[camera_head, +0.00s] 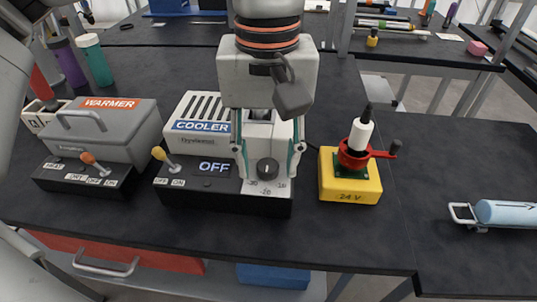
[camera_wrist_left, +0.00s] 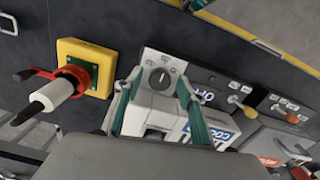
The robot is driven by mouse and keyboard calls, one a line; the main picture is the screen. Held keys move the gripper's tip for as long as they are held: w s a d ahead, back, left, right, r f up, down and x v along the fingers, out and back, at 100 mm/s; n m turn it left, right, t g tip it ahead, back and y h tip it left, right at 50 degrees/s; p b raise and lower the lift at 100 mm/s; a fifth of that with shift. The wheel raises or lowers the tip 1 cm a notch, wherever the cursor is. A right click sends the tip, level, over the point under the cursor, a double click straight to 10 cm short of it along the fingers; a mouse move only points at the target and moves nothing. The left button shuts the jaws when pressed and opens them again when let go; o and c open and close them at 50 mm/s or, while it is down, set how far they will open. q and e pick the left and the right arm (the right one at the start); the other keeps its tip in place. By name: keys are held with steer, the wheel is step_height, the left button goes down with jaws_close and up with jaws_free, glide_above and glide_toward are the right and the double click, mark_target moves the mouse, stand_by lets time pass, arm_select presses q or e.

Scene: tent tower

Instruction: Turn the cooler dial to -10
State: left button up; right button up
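The cooler (camera_head: 200,115) is a white box with slots on a black base. Its lit display (camera_head: 214,167) reads OFF, and a yellow-tipped lever (camera_head: 160,155) stands beside OFF and ON marks. The dark round dial (camera_head: 267,169) sits at the panel's right, above marks that look like -30, -20 and -10. The dial's exact setting is too small to tell. My left gripper (camera_head: 267,172) is open, its two fingers on either side of the dial, with gaps showing. In the left wrist view the dial (camera_wrist_left: 160,78) lies between the spread fingertips. My right gripper is not in view.
A yellow 24 V box (camera_head: 350,190) with a red and white switch stands close on the right. A light blue cylinder (camera_head: 505,213) lies further right. Bottles stand at the back left.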

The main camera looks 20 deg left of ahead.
arm_select(q)
steer(key=c, duration=1.1)
steer(key=shift+c, duration=0.2)
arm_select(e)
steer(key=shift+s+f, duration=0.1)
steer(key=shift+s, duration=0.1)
arm_select(q)
steer(key=shift+r, duration=0.1)
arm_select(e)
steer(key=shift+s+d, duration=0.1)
